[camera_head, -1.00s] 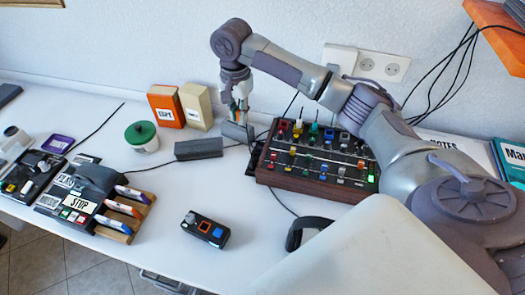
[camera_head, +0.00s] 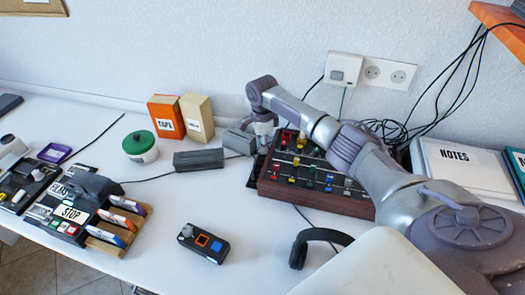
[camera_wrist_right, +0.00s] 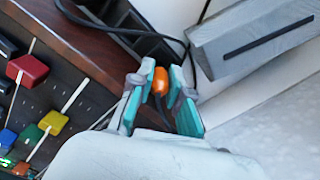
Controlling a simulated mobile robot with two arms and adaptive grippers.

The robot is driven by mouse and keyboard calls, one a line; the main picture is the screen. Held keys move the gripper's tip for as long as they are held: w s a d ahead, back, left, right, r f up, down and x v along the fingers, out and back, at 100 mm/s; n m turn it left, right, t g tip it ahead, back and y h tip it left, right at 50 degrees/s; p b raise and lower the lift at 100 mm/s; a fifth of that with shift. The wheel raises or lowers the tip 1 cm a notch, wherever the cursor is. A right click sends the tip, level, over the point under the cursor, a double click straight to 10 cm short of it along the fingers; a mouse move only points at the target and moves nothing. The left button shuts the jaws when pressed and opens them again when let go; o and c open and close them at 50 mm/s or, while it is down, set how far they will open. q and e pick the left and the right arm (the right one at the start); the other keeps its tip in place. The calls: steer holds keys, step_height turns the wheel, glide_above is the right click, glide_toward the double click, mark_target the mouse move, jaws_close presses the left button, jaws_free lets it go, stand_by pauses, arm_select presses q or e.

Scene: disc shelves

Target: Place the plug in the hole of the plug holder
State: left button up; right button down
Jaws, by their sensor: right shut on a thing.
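My right gripper (camera_wrist_right: 160,88) has teal fingertips. It is shut on an orange plug (camera_wrist_right: 160,80), whose tip shows between the fingers in the right wrist view. In the head view the right gripper (camera_head: 264,140) is low at the back left corner of the mixer panel, and the plug is hidden there. A dark holder with recesses (camera_wrist_right: 112,22) lies just ahead of the fingers, beside the mixer's wooden side; it may be the plug holder. The fingers partly overlap its near end in the picture. I cannot tell whether the plug touches it. My left gripper is out of view.
The mixer panel (camera_head: 285,183), with coloured knobs, stands close beside the gripper. A grey block with a dark slot (camera_wrist_right: 250,45) is on the other side. A black cable (camera_wrist_right: 165,38) runs near the fingers. Another grey block (camera_head: 198,160) and two boxes (camera_head: 168,117) stand left.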

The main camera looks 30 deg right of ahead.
steer(key=shift+f, duration=1.25)
steer(key=shift+f, duration=0.1)
steer(key=c, duration=1.4)
jaws_free()
step_height(320, 180, up, 12)
steer(key=shift+r, duration=0.2)
steer(key=shift+f, duration=0.15)
